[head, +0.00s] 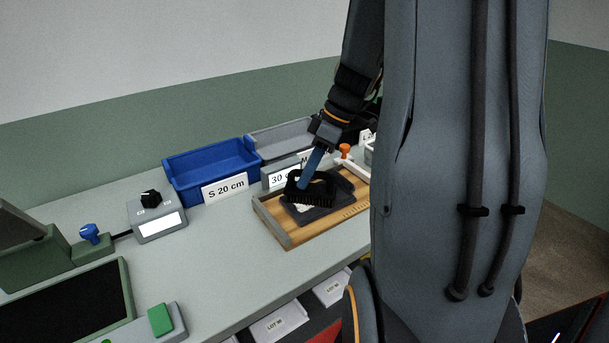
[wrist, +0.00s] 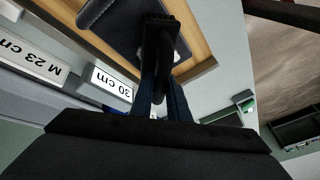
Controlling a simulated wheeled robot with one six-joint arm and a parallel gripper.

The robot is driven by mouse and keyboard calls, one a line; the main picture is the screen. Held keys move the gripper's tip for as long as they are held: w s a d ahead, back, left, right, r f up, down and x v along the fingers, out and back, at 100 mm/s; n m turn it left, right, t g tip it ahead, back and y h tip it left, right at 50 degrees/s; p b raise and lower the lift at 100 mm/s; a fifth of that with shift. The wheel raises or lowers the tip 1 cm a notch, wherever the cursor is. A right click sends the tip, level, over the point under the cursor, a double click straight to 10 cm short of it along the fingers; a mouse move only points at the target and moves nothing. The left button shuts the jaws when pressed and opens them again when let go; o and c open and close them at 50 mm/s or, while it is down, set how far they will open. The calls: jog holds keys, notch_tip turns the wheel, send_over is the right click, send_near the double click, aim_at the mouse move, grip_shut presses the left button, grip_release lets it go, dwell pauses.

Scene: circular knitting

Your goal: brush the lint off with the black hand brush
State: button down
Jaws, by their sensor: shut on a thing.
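My gripper (head: 312,168) has blue fingers and points down over the wooden board. It is shut on the black hand brush (head: 310,192), whose dark bristles face down. In the wrist view the brush (wrist: 160,35) sits at the ends of the fingers (wrist: 163,103). A dark knitted piece (head: 308,214) lies on the wooden board (head: 290,238) under the brush, with a small pale patch of lint (head: 301,208) just below the bristles. I cannot tell whether the bristles touch the knit.
A blue bin (head: 212,168) labelled S 20 cm and a grey bin (head: 280,140) stand behind the board. A grey box with a black knob (head: 155,215) is to the left. An orange-topped handle (head: 345,150) stands behind the board.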

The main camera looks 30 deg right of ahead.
jog(key=shift+a+f, duration=0.15)
jog(key=shift+a, duration=1.25)
jog(key=shift+s, duration=0.6)
jog(key=shift+d, duration=0.1)
jog(key=shift+d+b, duration=0.3)
jog(key=shift+d, duration=0.95)
